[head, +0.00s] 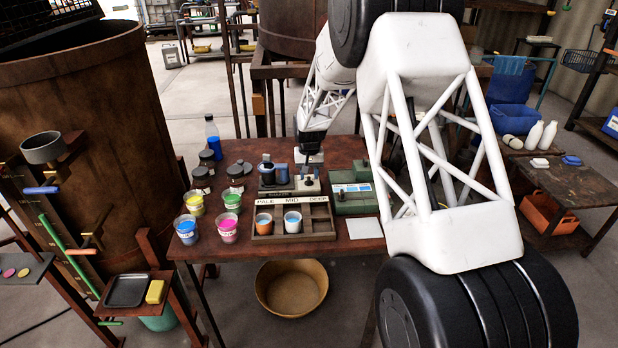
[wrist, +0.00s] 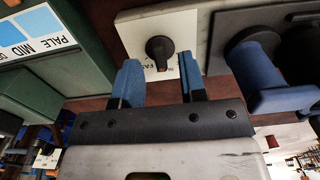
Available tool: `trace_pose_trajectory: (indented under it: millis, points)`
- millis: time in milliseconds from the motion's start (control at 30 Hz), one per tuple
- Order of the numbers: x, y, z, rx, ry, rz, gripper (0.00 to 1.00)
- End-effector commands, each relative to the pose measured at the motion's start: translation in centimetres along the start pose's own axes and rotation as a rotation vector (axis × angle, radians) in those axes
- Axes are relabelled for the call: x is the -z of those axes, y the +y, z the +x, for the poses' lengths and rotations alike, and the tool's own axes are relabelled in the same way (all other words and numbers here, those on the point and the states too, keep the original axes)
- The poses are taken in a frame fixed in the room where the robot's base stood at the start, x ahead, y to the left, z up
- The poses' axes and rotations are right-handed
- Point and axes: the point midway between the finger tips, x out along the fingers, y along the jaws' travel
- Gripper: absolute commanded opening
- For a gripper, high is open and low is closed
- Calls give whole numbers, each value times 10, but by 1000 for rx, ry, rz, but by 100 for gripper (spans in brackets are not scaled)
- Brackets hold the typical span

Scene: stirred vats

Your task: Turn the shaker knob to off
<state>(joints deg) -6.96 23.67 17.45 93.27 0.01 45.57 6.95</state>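The shaker (head: 285,190) stands on the table in the head view, with dark and blue vessels on it. In the wrist view, its black shaker knob (wrist: 160,47) sits on a pale plate (wrist: 140,28). The knob's pointer is toward the bottom of the picture, near partly hidden lettering that looks like "FAST". My gripper (wrist: 160,75) is open, its two blue fingers apart to the left and right of the knob in the picture. I see no contact with the knob.
A green box (head: 352,197) with a colour card stands right of the shaker. In front is a tray (head: 262,237) labelled PALE, MID, DEEP with cups. Several paint cups (head: 228,229) and dark-lidded jars (head: 236,172) stand to the left. A blue cylinder (wrist: 285,98) is close right of my fingers.

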Motion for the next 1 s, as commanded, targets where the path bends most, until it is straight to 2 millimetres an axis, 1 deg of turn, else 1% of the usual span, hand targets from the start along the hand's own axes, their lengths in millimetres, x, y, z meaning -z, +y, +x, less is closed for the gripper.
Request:
trace_pose_trajectory:
  millis: [100, 200, 533, 567, 800, 1000]
  points:
    - [0, 0, 10, 0, 2, 0, 38]
    - [0, 0, 14, 0, 2, 0, 38]
    - [0, 0, 16, 0, 2, 0, 38]
    - [0, 0, 16, 0, 2, 0, 37]
    - [0, 0, 16, 0, 2, 0, 0]
    - [0, 0, 16, 0, 2, -2, 0]
